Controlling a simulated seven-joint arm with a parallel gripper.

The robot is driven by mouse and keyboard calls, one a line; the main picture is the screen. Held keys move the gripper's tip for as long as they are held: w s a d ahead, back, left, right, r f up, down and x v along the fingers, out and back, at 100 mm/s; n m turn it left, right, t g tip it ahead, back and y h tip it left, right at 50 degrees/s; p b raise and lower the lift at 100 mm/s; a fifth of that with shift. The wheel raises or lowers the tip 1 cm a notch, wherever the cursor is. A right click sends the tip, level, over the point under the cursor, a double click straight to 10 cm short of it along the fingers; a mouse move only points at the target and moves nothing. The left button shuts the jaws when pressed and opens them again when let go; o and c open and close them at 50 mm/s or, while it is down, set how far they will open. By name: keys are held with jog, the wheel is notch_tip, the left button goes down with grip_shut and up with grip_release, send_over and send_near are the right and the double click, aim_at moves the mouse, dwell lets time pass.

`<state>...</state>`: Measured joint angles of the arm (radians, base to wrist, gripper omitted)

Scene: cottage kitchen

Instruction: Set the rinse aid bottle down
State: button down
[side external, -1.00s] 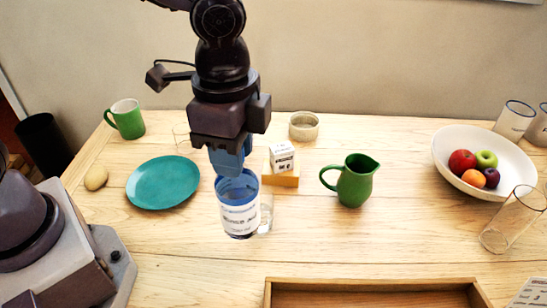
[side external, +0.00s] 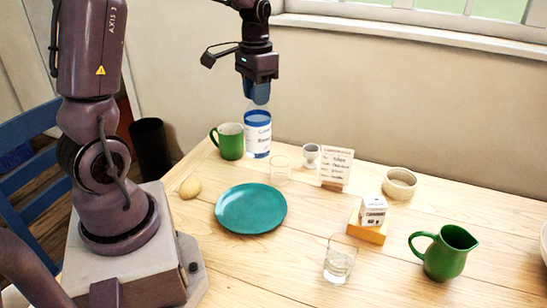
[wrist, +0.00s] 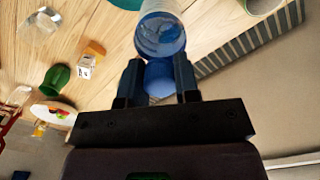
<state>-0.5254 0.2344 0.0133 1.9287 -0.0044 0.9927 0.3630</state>
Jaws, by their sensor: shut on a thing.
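The rinse aid bottle (side external: 257,138) has a blue top and a white label with a blue band. In the side view it hangs upright from my gripper (side external: 257,99), close to the right of the green mug (side external: 230,142), near the back of the table. In the wrist view the bottle (wrist: 160,35) lies straight ahead, its blue top between the fingers of my gripper (wrist: 158,80), which is shut on it. I cannot tell whether its base touches the table.
A small clear glass (side external: 280,170), a grey egg cup (side external: 311,155) and a standing card (side external: 337,167) are to the right. A teal plate (side external: 251,209) lies in front. A tumbler (side external: 340,259), a white box on a yellow block (side external: 368,226) and a green jug (side external: 443,252) are farther right.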

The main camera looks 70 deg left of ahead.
jog(key=s+a+n, duration=0.1)
jog(key=a+n, duration=0.1)
jog(key=a, duration=0.3)
jog(key=w+a+f, duration=0.8)
jog(key=w+f, duration=0.2)
jog(key=f, duration=0.2)
jog(key=shift+w+a+n, duration=0.25)
jog(key=shift+a+n, duration=0.05)
jog(key=shift+f, duration=0.2)
jog(key=c, duration=0.8)
grip_release()
jog(key=shift+c, duration=0.2)
